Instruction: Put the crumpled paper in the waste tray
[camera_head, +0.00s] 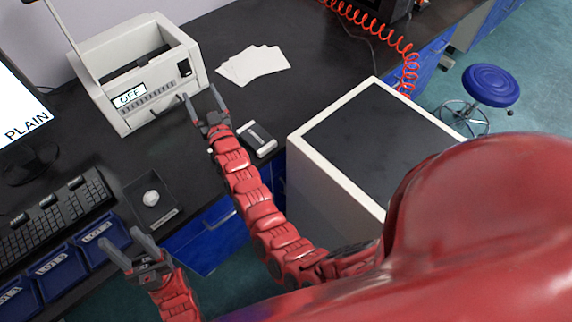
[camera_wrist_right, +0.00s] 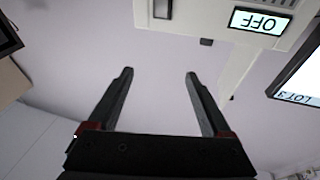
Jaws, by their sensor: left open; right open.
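The crumpled paper (camera_head: 151,198), a small white ball, lies inside a small black tray (camera_head: 142,182) with a label too small to read; this looks like the waste tray. My left gripper (camera_head: 122,240) is open and empty, below and left of the tray in the head view, apart from the paper. My right gripper (camera_head: 200,93) is open in front of the white machine, and nothing shows between its fingers. In the right wrist view the right gripper (camera_wrist_right: 159,73) is also open and empty.
A white machine (camera_head: 133,75) reading OFF stands at the back. White sheets (camera_head: 252,65) lie to its right, and a small silver-and-black device (camera_head: 258,138) sits near the desk edge. A keyboard (camera_head: 50,222) and blue labelled bins (camera_head: 57,265) are left of the tray.

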